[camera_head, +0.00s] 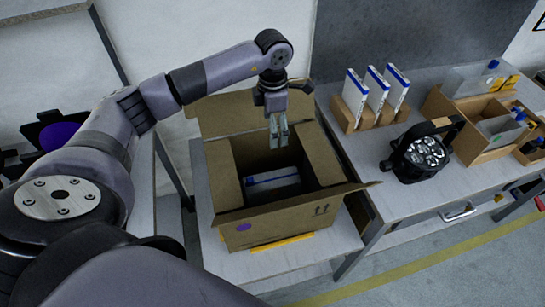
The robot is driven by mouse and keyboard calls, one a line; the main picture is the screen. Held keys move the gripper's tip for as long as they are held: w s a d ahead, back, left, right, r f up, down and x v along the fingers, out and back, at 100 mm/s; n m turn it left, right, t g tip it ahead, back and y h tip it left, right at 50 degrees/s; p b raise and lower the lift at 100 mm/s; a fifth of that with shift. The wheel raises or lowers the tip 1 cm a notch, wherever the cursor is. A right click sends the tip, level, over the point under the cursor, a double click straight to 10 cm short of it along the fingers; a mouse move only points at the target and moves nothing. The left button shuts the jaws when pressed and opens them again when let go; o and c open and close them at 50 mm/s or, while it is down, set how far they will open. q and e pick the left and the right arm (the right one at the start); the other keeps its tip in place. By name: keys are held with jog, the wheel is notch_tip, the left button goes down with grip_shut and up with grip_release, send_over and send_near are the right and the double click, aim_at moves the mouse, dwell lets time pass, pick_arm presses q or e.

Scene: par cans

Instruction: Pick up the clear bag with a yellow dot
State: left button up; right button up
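A clear, greyish bag (468,80) lies at the back right of the table, with small yellow and blue items at its right end. A second greyish clear bag (497,127) sits in a cardboard tray in front of it. Both are small here, and I cannot tell for sure which has the yellow dot. My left gripper (278,143) points down over the open cardboard box, far left of both bags. Its fingers look close together with nothing visible between them. I cannot tell whether they are fully shut. My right gripper is out of view.
The open cardboard box (275,233) holds a white and blue package (272,183). A black par can light (420,155) stands on the table (380,195). Behind it, several white and blue packages stand in a cardboard holder (357,125). The table front is clear.

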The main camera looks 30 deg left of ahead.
pick_arm(q)
jog(key=f, duration=0.1)
jog(key=b, duration=0.9)
send_over(272, 179)
notch_tip(272, 179, down, 8)
jog(key=f+b, duration=0.3)
jog(key=f, duration=0.3)
jog(key=f+b, duration=0.4)
jog(key=f, duration=0.2)
jog(key=shift+s+d, duration=0.15)
jog(key=shift+d, duration=0.05)
jog(key=f+b, duration=0.1)
jog(key=f, duration=0.1)
jog(key=f+b, duration=0.3)
jog(key=shift+a+f, duration=0.25)
jog(key=shift+f, duration=0.1)
jog(key=shift+r, duration=0.1)
jog(key=shift+c, duration=0.2)
jog(key=c, duration=1.1)
